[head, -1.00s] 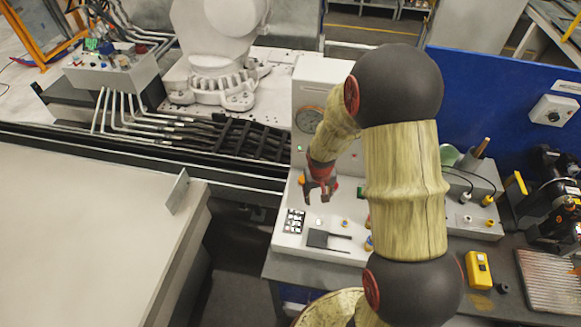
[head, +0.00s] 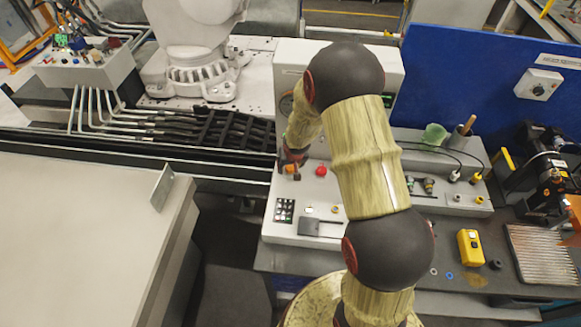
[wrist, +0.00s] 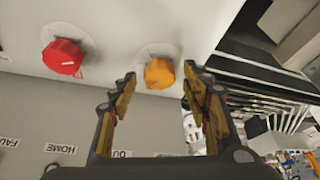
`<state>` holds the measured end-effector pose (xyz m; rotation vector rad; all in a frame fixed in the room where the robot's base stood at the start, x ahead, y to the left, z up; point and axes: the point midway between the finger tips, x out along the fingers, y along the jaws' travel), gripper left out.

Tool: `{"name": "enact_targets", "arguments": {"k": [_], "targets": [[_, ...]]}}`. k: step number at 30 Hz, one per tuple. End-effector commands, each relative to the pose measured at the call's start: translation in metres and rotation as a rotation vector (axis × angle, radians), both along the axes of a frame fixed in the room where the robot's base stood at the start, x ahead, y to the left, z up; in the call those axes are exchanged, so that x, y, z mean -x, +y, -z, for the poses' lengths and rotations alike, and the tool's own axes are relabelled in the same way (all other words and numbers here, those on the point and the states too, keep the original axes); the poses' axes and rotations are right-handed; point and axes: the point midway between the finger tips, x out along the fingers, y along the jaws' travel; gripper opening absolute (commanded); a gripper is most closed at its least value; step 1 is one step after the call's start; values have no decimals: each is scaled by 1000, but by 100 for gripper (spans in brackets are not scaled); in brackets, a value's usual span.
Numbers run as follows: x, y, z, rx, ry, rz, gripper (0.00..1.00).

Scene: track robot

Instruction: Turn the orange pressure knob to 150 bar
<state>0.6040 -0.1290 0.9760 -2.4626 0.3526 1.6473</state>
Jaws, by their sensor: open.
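The orange knob (wrist: 159,73) sits on the light panel, in the wrist view just beyond and between the fingertips of my gripper (wrist: 158,84). The fingers are apart, one on each side of the knob, and I see no contact. The knob's pointer and scale are too unclear to read. In the head view the orange knob (head: 289,169) shows as a small patch beside my gripper (head: 292,158), which my arm partly covers. The pressure gauge (head: 286,104) is mostly hidden behind my arm.
A red knob (wrist: 63,58) is left of the orange one in the wrist view; it shows in the head view too (head: 321,171). A black keypad (head: 284,210) and a grey plate (head: 315,226) are on the console's front. Black hoses (head: 215,130) run left of the console.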

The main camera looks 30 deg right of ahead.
Motion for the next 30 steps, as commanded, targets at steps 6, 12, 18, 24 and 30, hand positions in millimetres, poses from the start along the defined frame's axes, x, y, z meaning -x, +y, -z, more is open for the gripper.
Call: {"name": "enact_targets", "arguments": {"k": [6, 12, 18, 24, 30], "targets": [[-1, 0, 1, 0, -1, 0, 48], [-1, 0, 1, 0, -1, 0, 40], [-1, 0, 1, 0, -1, 0, 29], [-1, 0, 1, 0, 0, 0, 18], [-1, 0, 1, 0, 0, 0, 6]]}}
